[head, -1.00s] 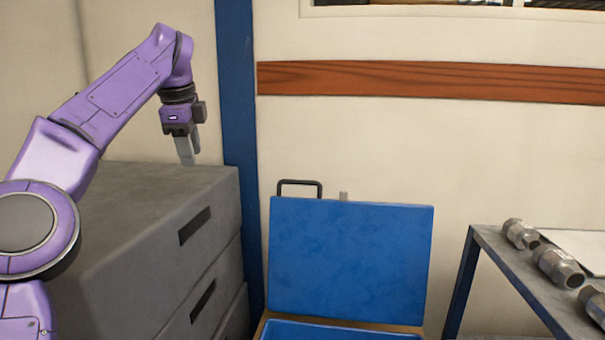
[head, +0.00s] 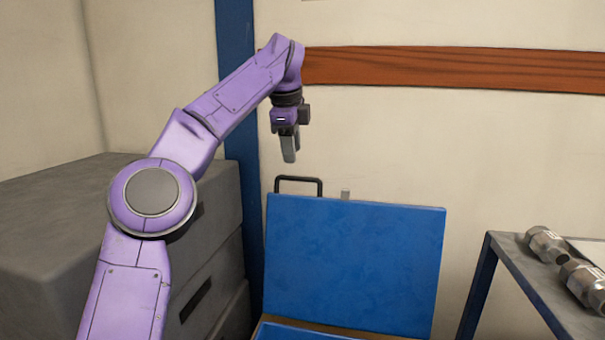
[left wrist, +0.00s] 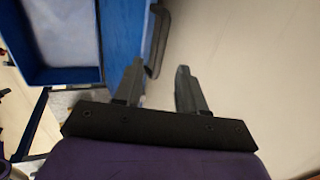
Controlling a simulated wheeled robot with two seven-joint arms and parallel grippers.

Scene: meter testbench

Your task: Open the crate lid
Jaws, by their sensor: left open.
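The blue crate lid (head: 352,265) stands raised, nearly upright, in front of the wall. A dark handle (head: 299,180) sticks up from its top edge near the left end. The crate's blue inside (head: 290,333) shows at the bottom edge of the head view; the rest is cut off. My left gripper (head: 289,157) points down, open and empty, just above the handle in the picture. In the left wrist view the open fingers (left wrist: 158,82) show with the dark handle (left wrist: 157,42) beyond them and the open crate (left wrist: 62,75) at upper left. My right gripper is not in view.
Grey stacked drawers (head: 60,225) stand at the left, behind my left arm. A metal table (head: 515,270) with metal fittings (head: 546,243) is at the right. A blue post (head: 236,90) rises behind.

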